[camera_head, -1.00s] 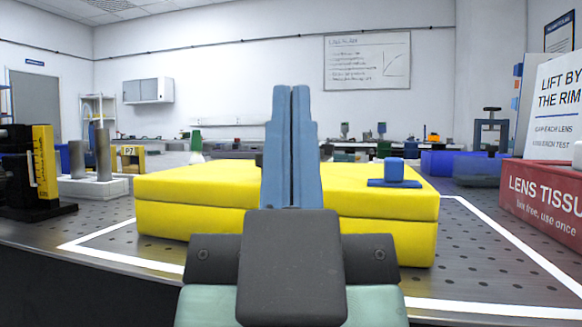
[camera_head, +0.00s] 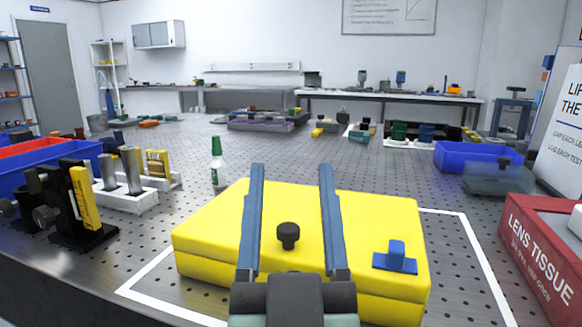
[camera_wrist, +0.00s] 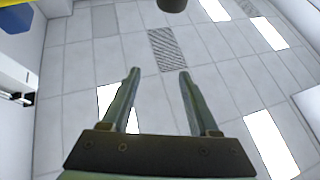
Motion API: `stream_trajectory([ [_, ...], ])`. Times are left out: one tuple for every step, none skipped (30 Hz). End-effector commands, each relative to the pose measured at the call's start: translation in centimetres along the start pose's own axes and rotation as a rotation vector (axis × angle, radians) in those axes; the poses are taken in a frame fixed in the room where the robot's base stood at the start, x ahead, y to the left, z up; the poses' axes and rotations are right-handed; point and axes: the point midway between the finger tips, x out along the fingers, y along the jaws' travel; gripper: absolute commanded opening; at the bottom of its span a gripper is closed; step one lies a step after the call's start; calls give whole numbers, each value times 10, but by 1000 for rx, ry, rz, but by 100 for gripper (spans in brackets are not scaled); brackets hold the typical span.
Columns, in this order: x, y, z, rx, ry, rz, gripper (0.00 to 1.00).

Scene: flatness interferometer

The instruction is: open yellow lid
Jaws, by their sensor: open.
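The yellow lid (camera_head: 350,210) lies flat and shut on a yellow box body (camera_head: 375,300), with a seam between them along the front. A black knob (camera_head: 288,235) stands on the lid near its middle. A blue T-shaped piece (camera_head: 396,257) sits on the lid's right side. My gripper (camera_head: 291,166) is open and empty. In the head view its two blue fingers appear on either side of the knob; I cannot tell their height over the lid. In the wrist view, a dark round thing (camera_wrist: 172,4), probably the knob, shows at the top edge, beyond the open fingertips (camera_wrist: 158,72).
A white outline on the perforated table (camera_head: 350,160) surrounds the box. A green-capped bottle (camera_head: 218,165) stands behind its left side. A black fixture (camera_head: 75,205) and white block with metal posts (camera_head: 125,195) are left. A red lens tissue box (camera_head: 545,255) is right.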

Motion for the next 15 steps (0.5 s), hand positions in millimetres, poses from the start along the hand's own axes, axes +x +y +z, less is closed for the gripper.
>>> stream_trajectory([
  [7,-2,-5,5,-30,-5,61],
  [7,-3,-3,8,-46,-8,61],
  [7,-4,-1,11,-65,-11,61],
  [7,-4,2,13,-82,-13,61],
  [6,-5,4,15,-99,-16,61],
  [5,-6,6,19,-122,-20,61],
  [4,-7,8,22,-141,-22,61],
  [2,-8,10,24,-159,-24,61],
  [-1,-9,13,27,-186,-28,61],
  [-3,-10,14,29,-205,-31,61],
  [-6,-10,16,31,-226,-34,61],
  [-10,-10,18,32,-254,-36,61],
  [-14,-10,18,34,-274,-38,61],
  [-18,-11,19,36,-295,-40,61],
  [-23,-11,19,36,-321,-43,61],
])
